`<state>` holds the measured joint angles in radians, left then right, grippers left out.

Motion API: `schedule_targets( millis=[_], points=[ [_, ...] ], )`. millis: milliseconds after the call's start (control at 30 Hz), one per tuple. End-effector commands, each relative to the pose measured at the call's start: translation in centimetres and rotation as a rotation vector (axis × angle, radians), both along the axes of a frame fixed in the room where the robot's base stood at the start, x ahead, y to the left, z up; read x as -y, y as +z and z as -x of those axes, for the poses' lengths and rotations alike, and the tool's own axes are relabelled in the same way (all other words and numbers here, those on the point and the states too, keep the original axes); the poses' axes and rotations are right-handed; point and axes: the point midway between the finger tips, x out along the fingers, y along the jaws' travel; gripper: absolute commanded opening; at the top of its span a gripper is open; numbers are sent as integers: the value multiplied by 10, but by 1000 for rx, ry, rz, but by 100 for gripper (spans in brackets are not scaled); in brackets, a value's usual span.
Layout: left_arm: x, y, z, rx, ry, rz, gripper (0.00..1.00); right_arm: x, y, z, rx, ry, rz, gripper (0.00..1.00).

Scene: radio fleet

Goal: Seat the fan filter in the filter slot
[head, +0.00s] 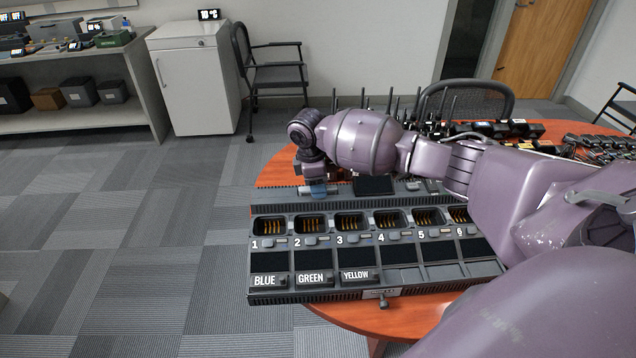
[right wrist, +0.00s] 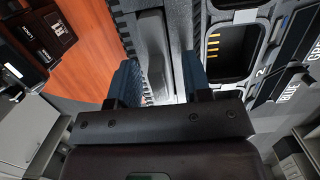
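The charger bank (head: 375,283) with numbered bays stands on the round table. My right gripper (head: 318,187) points down behind the bank's far left end, by a narrow grey strip (head: 345,189). In the right wrist view the blue-padded fingers (right wrist: 165,78) are apart on either side of a long grey bar (right wrist: 152,45). A dark gap shows between the bar and the right-hand finger. The bar may be the fan filter, but I cannot tell for sure. I cannot make out the filter slot; my right arm hides part of the area. My left gripper is out of view.
Labels BLUE (head: 269,281), GREEN (head: 313,278) and YELLOW (head: 356,275) sit along the bank's front. Several radios with antennas (head: 455,112) and small dark units (head: 600,150) stand farther back on the table (head: 272,178). Open carpet (head: 130,230) lies left.

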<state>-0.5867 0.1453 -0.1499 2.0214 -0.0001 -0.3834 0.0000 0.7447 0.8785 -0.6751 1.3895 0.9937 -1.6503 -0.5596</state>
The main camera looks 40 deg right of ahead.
Motion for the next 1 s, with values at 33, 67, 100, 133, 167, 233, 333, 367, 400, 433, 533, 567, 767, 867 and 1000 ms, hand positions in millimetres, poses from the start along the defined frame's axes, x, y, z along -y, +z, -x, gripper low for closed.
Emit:
schedule_targets(
  millis=[33, 67, 100, 133, 167, 233, 333, 367, 400, 433, 533, 567, 767, 867, 1000],
  points=[
    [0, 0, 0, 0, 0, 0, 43, 0, 0, 0, 0, 0, 0, 45],
    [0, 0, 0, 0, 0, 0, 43, 0, 0, 0, 0, 0, 0, 45],
    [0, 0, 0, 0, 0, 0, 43, 0, 0, 0, 0, 0, 0, 45],
    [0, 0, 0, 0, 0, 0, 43, 0, 0, 0, 0, 0, 0, 45],
    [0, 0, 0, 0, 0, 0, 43, 0, 0, 0, 0, 0, 0, 45],
    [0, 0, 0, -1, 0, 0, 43, 0, 2, 0, 1, 0, 1, 45],
    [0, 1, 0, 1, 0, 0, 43, -1, 9, -1, 3, 1, 1, 45],
    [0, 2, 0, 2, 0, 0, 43, -1, 13, -1, 3, 1, 0, 45],
    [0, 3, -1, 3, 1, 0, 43, -2, 19, -2, 4, 2, 0, 45],
    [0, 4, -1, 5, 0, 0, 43, -3, 24, -2, 6, 2, 0, 45],
    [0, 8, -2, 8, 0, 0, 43, -5, 42, -4, 6, 2, 0, 45],
    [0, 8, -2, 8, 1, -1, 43, -6, 48, -4, 6, 2, -1, 45],
    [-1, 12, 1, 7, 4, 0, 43, -11, 86, -7, 6, 1, 0, 45],
    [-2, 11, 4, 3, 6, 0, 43, -13, 101, -8, 4, 0, -1, 45],
    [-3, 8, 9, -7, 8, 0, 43, -15, 115, -9, 2, 0, 0, 45]
  ],
)
